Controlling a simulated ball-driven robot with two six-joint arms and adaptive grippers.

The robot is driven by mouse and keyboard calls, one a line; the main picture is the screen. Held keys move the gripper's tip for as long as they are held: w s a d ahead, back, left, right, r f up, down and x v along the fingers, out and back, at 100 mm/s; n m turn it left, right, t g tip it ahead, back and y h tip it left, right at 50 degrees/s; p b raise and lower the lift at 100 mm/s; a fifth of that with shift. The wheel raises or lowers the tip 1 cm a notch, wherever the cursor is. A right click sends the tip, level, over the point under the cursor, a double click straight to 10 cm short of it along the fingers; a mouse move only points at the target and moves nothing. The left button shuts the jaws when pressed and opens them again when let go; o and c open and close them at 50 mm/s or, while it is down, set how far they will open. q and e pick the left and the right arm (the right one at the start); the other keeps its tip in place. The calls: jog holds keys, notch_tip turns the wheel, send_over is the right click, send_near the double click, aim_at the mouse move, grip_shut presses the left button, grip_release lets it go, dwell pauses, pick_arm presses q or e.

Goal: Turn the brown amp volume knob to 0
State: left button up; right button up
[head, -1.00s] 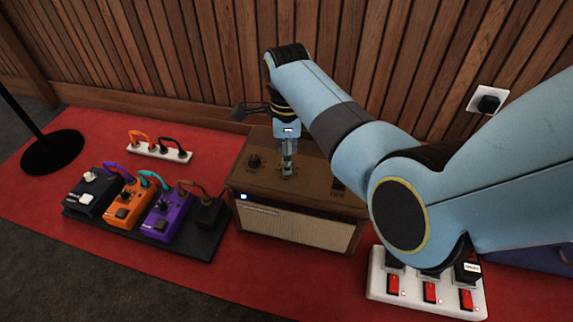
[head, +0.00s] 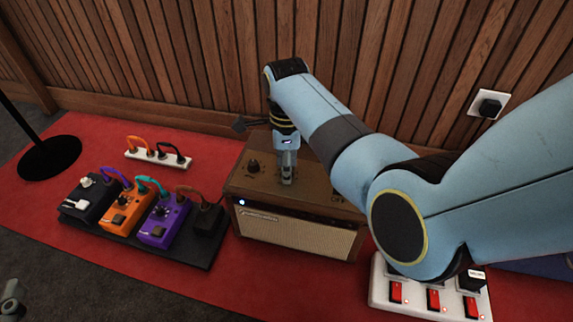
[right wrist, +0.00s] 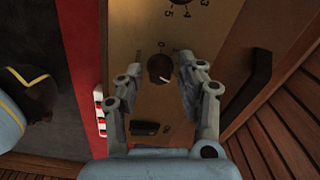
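The brown amp (head: 290,232) stands on the red carpet against the wooden wall. In the right wrist view a dark round knob (right wrist: 160,68) on its brown top panel has a pale pointer aimed to the lower right; its label is not readable. My right gripper (right wrist: 160,67) points down at the panel with a finger on each side of this knob, apart from it with gaps showing. The head view shows the same gripper (head: 287,182) over the amp's top, hiding the knob. A grey piece of what looks like my left gripper (head: 12,298) shows at the lower left edge.
Another knob (head: 253,167) stands left of the gripper. A black switch (right wrist: 145,128) and a dark handle (right wrist: 258,82) are on the amp's top. A pedalboard (head: 150,245) with pedals lies left, and a white power strip (head: 380,296) lies right.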

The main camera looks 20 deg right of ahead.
grip_shut()
